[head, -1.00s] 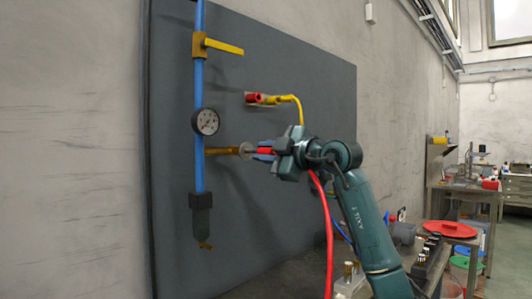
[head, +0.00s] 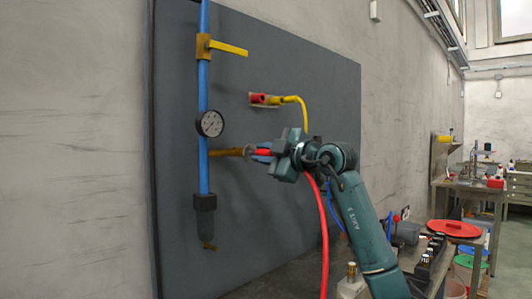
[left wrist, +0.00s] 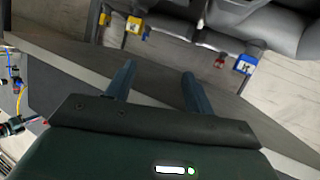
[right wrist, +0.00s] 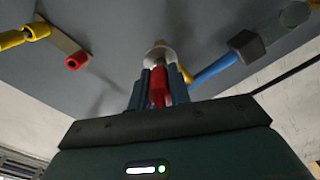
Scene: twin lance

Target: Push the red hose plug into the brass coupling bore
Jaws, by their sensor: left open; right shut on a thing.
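In the head view the brass coupling (head: 226,152) sticks out to the right from the blue pipe (head: 203,170). My right gripper (head: 260,153) is shut on the red hose plug (head: 262,152), just right of the coupling's end. A pale round disc (right wrist: 159,55) stands at the plug's front in the right wrist view, and the red plug (right wrist: 157,88) lies between the blue fingers there. The disc hides most of the coupling, so I cannot tell whether the plug tip is inside the bore. My left gripper (left wrist: 158,88) is open and empty, in the left wrist view only.
A pressure gauge (head: 210,124) and a yellow valve handle (head: 229,48) sit on the pipe. A red and yellow fitting (head: 266,99) with a yellow hose is on the grey board (head: 300,60). The red hose (head: 323,230) hangs below my right gripper.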

